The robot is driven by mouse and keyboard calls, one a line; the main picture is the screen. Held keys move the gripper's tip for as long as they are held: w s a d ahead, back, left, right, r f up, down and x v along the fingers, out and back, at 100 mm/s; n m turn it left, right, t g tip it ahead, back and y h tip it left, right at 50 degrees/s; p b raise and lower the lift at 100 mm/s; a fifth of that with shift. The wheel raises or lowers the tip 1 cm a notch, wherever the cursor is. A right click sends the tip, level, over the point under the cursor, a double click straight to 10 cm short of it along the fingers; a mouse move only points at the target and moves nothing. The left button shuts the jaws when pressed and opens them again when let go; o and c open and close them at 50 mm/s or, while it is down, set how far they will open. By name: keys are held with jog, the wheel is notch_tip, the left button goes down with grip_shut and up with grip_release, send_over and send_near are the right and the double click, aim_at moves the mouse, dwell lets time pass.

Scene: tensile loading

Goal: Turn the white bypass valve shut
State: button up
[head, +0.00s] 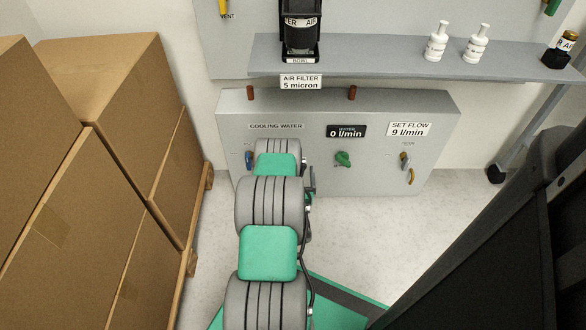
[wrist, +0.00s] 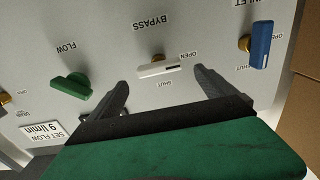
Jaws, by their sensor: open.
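The white bypass valve handle (wrist: 158,68) lies roughly level across its brass stem in the wrist view, below the upside-down BYPASS label. An OPEN mark is beside its right end and a SHUT mark is just below it. My gripper (wrist: 161,78) is open, with one dark finger to the left of the handle and one to the right. The handle appears between the fingers; I cannot tell how deep they reach, and no contact shows. In the head view my arm hides the white handle and the gripper.
The blue inlet handle (wrist: 262,45) is right of the fingers and the green flow handle (wrist: 72,87) is left. The grey cooling-water panel (head: 436,120) has a shelf (head: 390,58) above it. Cardboard boxes (head: 150,110) stand left of my arm.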

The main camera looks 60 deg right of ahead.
jog(key=shift+b+x, duration=0.55)
jog(key=shift+x, duration=1.7)
jog(key=shift+c, duration=0.4)
jog(key=c, duration=1.3)
